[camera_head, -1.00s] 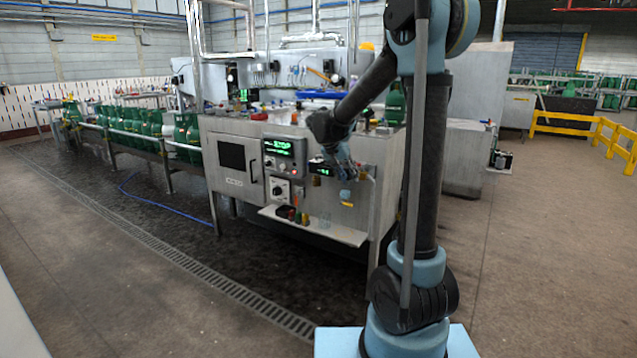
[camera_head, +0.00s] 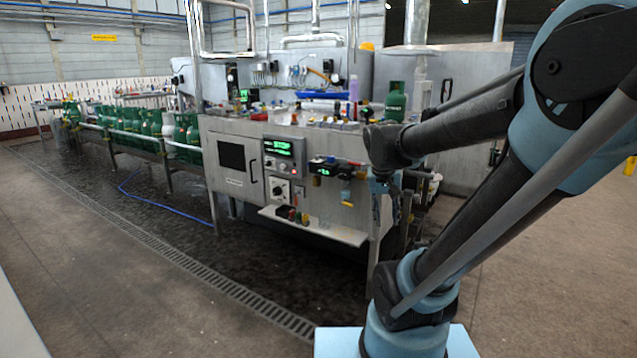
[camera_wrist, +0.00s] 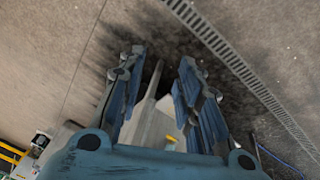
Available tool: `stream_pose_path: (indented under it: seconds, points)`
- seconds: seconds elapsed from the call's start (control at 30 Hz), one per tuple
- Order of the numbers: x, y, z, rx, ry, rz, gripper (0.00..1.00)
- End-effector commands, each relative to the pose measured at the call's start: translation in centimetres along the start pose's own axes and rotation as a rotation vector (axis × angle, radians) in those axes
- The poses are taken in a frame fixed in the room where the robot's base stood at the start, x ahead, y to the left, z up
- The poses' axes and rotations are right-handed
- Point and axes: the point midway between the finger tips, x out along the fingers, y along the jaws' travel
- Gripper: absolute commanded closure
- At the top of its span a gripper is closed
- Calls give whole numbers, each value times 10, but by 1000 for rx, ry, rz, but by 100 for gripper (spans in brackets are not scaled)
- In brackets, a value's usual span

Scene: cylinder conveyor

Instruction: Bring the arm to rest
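My gripper (camera_wrist: 155,85) shows in the wrist view with its two blue fingers apart and nothing between them. The wrist view looks down past the fingers to the floor and a pale metal part of the machine. In the head view my gripper (camera_head: 380,200) hangs small and dark at the end of my arm, in front of the right end of the machine (camera_head: 230,185). My arm (camera_head: 500,190) is bent over to the right and reaches back left to the gripper.
The steel machine has a lit green display (camera_head: 278,147) and a shelf (camera_head: 312,226) at its front. Green cylinders (camera_head: 125,120) stand on a conveyor at left. Another green cylinder (camera_head: 395,102) stands behind the machine's top. A floor drain (camera_head: 190,265) crosses open floor.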

Motion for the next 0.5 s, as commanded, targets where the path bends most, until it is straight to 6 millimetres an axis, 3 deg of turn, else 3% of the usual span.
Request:
stream_pose_path:
  seconds: [0.3,0.5]
  points:
    - [25,5,81,-65,-18,-91,68]
    - [42,1,118,-102,-19,-141,68]
